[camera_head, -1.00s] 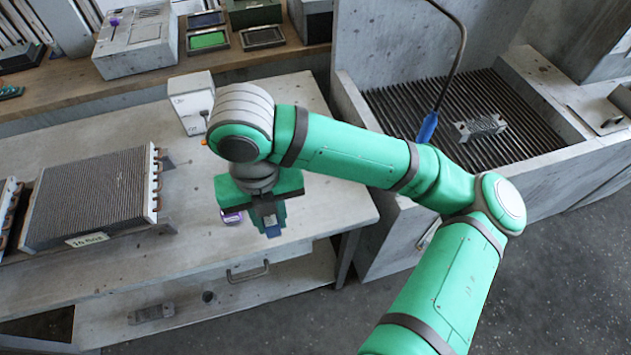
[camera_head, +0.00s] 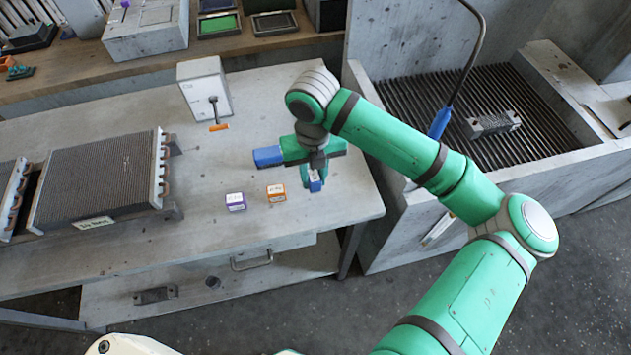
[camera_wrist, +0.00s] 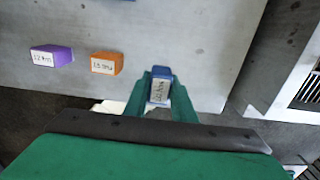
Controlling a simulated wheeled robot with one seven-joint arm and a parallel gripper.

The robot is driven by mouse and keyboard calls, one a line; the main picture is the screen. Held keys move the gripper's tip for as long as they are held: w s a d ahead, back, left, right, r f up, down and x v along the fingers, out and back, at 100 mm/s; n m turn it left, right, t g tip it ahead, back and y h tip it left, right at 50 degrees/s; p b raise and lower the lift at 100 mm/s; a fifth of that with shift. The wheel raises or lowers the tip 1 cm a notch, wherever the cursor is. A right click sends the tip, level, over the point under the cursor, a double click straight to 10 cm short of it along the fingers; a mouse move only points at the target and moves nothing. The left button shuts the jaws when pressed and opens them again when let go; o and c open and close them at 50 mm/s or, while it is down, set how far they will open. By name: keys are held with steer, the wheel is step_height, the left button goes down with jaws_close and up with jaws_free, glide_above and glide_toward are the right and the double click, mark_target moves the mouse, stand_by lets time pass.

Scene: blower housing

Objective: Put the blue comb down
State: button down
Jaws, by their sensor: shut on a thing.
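My gripper (camera_head: 314,178) is shut on the blue comb (camera_head: 315,186), a small blue block with a pale label, over the right part of the grey workbench (camera_head: 345,205). In the wrist view the blue comb (camera_wrist: 159,87) sits between the green fingertips (camera_wrist: 160,92), its label facing the camera. The frames do not clearly show whether its underside touches the bench. An orange comb (camera_head: 276,193) and a purple comb (camera_head: 235,201) stand on the bench to the left, apart from the gripper.
A grey box (camera_head: 204,86) with an orange-tipped lever stands behind. A finned coil (camera_head: 97,185) lies left. A slatted sink (camera_head: 480,100) lies right. Bare bench surrounds the combs.

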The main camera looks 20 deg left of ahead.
mark_target(316, 172)
steer(key=shift+w+d+f, duration=0.1)
steer(key=shift+w+f, duration=0.3)
steer(key=shift+f, duration=1.65)
steer(key=shift+f, duration=0.1)
steer(key=c, duration=1.5)
jaws_free()
steer(key=shift+w, duration=0.1)
step_height(316, 172, up, 12)
steer(key=shift+r, duration=0.1)
